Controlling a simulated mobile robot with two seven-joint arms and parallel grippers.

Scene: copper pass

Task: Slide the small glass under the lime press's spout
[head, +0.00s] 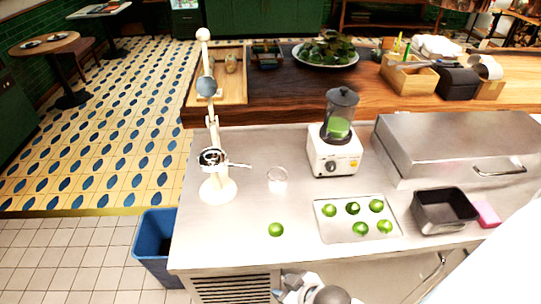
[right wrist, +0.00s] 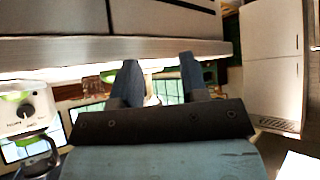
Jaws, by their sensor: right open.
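The white lime press (head: 217,185) stands upright at the left of the steel counter, its tall lever raised and its spout area facing right. The small clear glass (head: 277,181) stands upright on the counter to the right of the press, apart from it and not under the spout. My right gripper (head: 284,290) is low at the counter's front edge, in front of the glass and well away from it. In the right wrist view its two fingers (right wrist: 160,76) are spread with nothing held between them. My left gripper is not in view.
A loose lime (head: 276,229) lies in front of the glass. To the right are a tray (head: 325,235) of several limes, a blender (head: 334,155) and a black bin (head: 442,207). A blue bin (head: 152,245) stands on the floor at left. The counter between press and glass is clear.

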